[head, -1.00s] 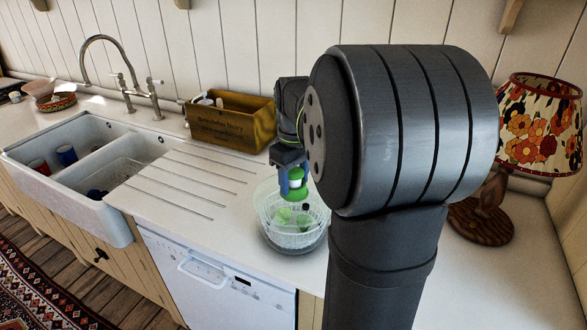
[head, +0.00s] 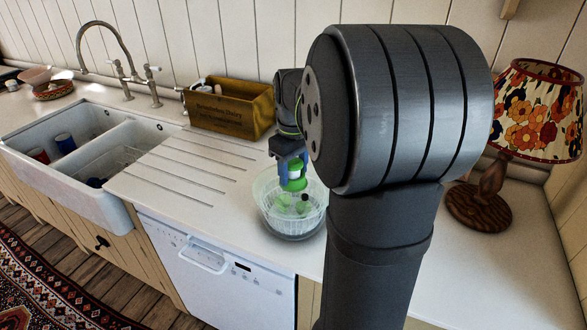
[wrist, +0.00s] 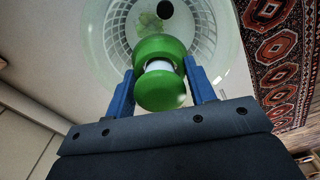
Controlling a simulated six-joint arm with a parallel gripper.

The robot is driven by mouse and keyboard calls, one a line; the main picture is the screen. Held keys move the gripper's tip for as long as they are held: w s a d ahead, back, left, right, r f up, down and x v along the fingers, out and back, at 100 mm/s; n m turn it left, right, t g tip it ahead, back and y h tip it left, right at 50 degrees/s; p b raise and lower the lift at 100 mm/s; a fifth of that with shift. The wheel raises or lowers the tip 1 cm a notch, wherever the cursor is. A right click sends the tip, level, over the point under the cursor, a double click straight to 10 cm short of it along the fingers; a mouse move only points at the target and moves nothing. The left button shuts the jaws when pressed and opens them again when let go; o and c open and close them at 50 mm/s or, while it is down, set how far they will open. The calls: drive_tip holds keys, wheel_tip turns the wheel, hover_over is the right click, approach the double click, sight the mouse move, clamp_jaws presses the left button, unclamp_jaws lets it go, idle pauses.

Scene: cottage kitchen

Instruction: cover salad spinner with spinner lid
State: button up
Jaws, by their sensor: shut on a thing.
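The salad spinner (head: 268,213) is a clear round bowl with a slotted basket, standing on the counter left of my arm. Green leaves and a dark round thing show inside it, also in the wrist view. My gripper (head: 292,178) has blue fingers shut on a green-and-white spool-shaped thing (wrist: 163,92), with two rounded green ends and a white middle. It is held above the spinner, over its back part in the head view. I cannot tell whether this is the spinner lid or its knob. No separate lid shows.
A yellow-brown wooden box (head: 230,110) stands behind the spinner. A double sink (head: 75,160) with cups lies left, past the grooved drainboard (head: 180,172). A flowered lamp (head: 540,110) stands to the right. The counter's front edge is close to the spinner.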

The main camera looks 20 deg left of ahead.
drive_tip(key=shift+f, duration=0.55)
idle(0.4)
drive_tip(key=o, duration=1.2)
drive_tip(key=shift+o, duration=0.2)
drive_tip(key=shift+r, duration=5.55)
drive_tip(key=shift+f, duration=4.35)
